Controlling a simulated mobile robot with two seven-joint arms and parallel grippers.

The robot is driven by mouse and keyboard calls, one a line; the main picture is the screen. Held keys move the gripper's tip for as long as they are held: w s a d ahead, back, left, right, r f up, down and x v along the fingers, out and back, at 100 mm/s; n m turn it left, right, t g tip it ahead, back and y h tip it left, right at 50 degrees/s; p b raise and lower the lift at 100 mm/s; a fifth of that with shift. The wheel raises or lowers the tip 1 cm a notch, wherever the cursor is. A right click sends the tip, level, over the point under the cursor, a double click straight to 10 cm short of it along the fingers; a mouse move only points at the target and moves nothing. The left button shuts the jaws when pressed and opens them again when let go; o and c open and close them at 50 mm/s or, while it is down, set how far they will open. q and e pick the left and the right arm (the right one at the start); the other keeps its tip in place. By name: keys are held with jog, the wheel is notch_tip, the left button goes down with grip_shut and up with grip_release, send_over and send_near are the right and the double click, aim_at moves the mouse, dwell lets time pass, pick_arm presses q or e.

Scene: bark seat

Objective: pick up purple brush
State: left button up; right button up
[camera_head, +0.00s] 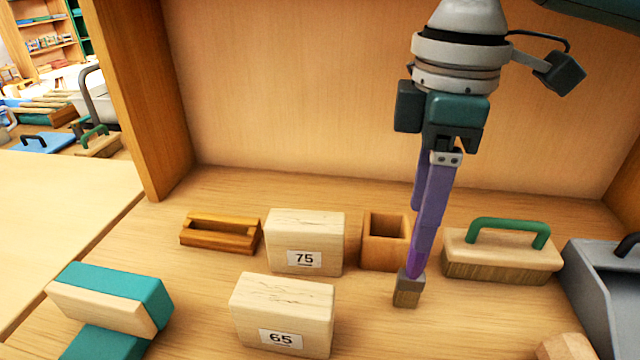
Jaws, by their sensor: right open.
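The purple brush (412,258) is near the middle right of the head view, nearly upright, bristle end down. Its bright purple handle runs up to my fingers, and its grey collar and brown bristle block (407,291) are at the bottom, at the wooden shelf surface. My right gripper (424,222) comes down from above with long purple fingers pointing down. Its fingertips are at the upper handle, and the jaws are open. The fingers hide the handle's top, and I cannot tell whether they touch it. My left gripper is not in view.
Wooden blocks marked 75 (305,232) and 65 (284,305), an open wooden box (385,250) and a green-handled block (500,262) stand close around the brush. A grey dustpan-like object (590,275) is at right. Wooden walls (300,90) bound the back and sides.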

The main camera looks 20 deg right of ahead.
aim_at(413, 274)
jog(key=f, duration=0.5)
jog(key=s+f, duration=0.1)
jog(key=f, duration=0.1)
jog(key=shift+d+f+b, duration=0.1)
jog(key=shift+f+b, duration=0.1)
jog(key=shift+b, duration=0.1)
jog(key=shift+w, duration=0.1)
grip_shut()
